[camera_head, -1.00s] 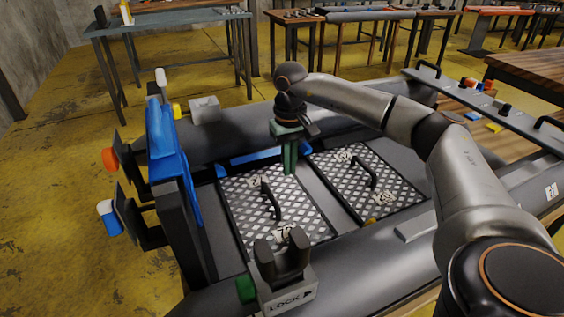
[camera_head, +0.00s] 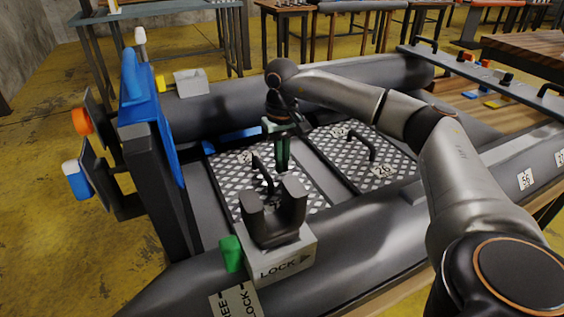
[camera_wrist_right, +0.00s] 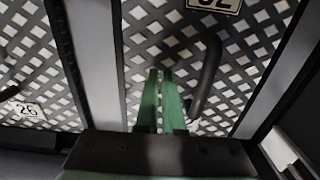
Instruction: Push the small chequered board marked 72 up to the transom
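The left chequered board (camera_head: 232,186) lies on the boat floor, with a black handle and a label partly legible as 7. In the right wrist view its label (camera_wrist_right: 215,5) is cut off and ends in 2. The dark transom (camera_head: 162,205) with blue panels stands left of it, with a strip of floor between. My right gripper (camera_head: 282,166) is shut and empty, pointing down over the board's right side. In the right wrist view its green fingers (camera_wrist_right: 160,75) are together beside the handle (camera_wrist_right: 207,75); contact cannot be told. My left gripper is out of view.
A second board marked 26 (camera_head: 400,165) lies to the right, past a grey strip (camera_wrist_right: 97,60). The grey LOCK block (camera_head: 275,247) with a black cradle stands on the near tube and hides the left board's near corner. The far tube (camera_head: 230,105) borders the floor.

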